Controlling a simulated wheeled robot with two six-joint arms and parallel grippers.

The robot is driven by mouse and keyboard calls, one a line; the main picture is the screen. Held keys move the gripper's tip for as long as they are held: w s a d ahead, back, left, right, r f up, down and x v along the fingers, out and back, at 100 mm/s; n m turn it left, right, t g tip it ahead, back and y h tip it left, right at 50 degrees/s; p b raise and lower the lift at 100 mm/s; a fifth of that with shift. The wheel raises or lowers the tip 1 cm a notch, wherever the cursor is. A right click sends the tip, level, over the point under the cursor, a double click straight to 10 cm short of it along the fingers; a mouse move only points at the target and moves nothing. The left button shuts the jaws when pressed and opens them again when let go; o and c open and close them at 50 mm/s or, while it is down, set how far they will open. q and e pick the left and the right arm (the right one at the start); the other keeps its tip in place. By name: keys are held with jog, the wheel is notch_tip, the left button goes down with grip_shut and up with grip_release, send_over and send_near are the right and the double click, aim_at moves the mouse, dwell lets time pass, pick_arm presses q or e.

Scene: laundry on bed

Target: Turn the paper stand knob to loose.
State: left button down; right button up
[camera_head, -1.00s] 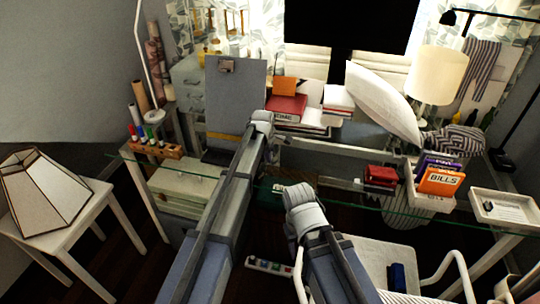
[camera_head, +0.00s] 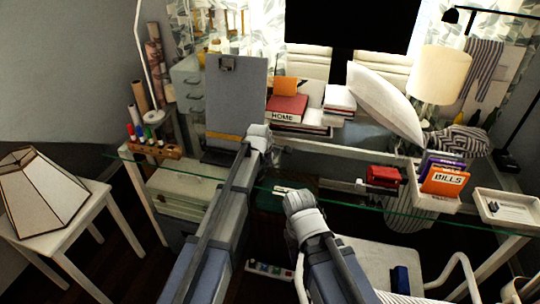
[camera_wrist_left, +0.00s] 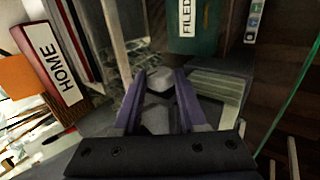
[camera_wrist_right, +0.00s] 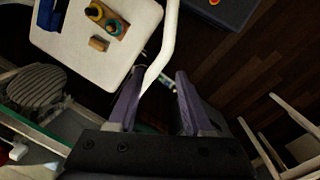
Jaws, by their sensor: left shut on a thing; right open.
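The paper stand (camera_head: 235,95) is an upright grey board with a clip at its top and a yellow strip near its base, on the glass desk in the head view. My left gripper (camera_head: 262,143) is at the stand's lower right edge. In the left wrist view its purple fingers (camera_wrist_left: 153,100) are shut on a small pale grey piece (camera_wrist_left: 158,86), which looks like the stand's knob. Its turn position cannot be told. My right gripper (camera_head: 303,205) is away from the stand, in front of the desk; its fingers (camera_wrist_right: 157,103) are open and empty.
A pen holder (camera_head: 155,150) is left of the stand. A white chair (camera_head: 378,262) is right of my right arm, and its pale frame (camera_wrist_right: 163,50) passes near the right fingers. A bills box (camera_head: 435,202) is farther right.

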pick_arm(q)
jog(key=shift+c, duration=2.3)
grip_release()
jog(key=d+p+v, duration=0.1)
jog(key=p+v, duration=0.5)
jog(key=v, duration=0.1)
jog(key=shift+s+a+r, duration=0.25)
jog(key=shift+a+r, duration=0.05)
jog(key=shift+a, duration=0.25)
